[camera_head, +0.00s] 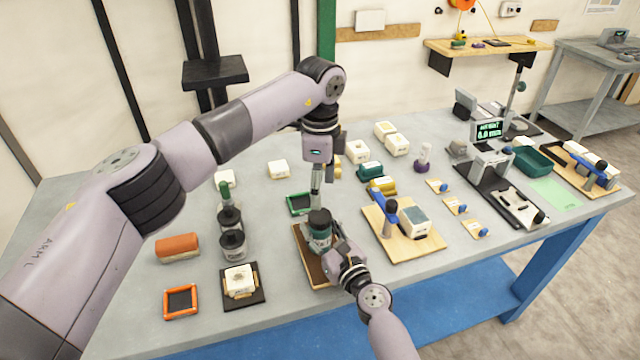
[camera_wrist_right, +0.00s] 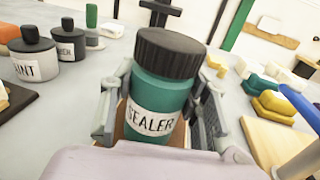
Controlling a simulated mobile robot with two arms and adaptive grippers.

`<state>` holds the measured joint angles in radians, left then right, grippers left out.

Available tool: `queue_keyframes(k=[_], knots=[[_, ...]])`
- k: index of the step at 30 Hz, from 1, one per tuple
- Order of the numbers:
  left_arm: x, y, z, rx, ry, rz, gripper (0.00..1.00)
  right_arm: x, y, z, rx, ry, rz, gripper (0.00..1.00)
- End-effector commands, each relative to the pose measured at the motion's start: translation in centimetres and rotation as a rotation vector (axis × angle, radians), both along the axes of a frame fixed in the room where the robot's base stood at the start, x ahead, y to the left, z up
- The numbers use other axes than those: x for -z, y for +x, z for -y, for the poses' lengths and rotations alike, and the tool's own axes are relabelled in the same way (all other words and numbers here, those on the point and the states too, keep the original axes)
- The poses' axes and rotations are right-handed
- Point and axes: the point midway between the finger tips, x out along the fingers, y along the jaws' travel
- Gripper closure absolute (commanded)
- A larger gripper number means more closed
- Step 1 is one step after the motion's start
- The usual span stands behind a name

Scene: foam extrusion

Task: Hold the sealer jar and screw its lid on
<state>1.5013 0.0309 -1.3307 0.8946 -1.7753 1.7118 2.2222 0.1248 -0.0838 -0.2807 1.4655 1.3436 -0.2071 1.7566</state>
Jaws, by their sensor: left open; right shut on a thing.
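The sealer jar (camera_head: 321,240) is teal with a white label and stands upright on a brown board (camera_head: 305,262). In the right wrist view the jar (camera_wrist_right: 158,105) reads "SEALER". The dark ribbed lid (camera_wrist_right: 170,52) sits on top of its mouth; I cannot tell how tightly. My right gripper (camera_head: 328,250) is shut on the jar's body, with a finger on each side of it in the right wrist view (camera_wrist_right: 160,110). My left gripper (camera_head: 317,190) is open and points down above the lid (camera_head: 319,217), apart from it and empty.
An orange frame (camera_head: 181,301), an orange block (camera_head: 178,247) and a white block on a dark mat (camera_head: 240,281) lie at front left. A wooden board with a blue-handled tool (camera_head: 388,216) is close on the right. A green tray (camera_head: 299,204) lies behind.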

Motion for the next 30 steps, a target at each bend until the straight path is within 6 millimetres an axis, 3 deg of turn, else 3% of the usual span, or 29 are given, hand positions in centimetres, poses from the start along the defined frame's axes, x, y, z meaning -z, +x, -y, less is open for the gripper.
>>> queue_keyframes(k=[6,17,30], knots=[[-0.1,0.0,0.0,-0.11,0.0,0.0,0.4,0.0,0.0,0.0,0.0,0.0,0.0,1.0],[0.2,0.0,0.0,-0.113,0.0,0.0,0.4,0.0,0.0,0.0,0.0,0.0,0.0,1.0],[6.1,0.0,0.0,-0.112,-0.001,-0.002,0.4,0.0,0.0,0.0,0.0,0.0,0.0,1.0]])
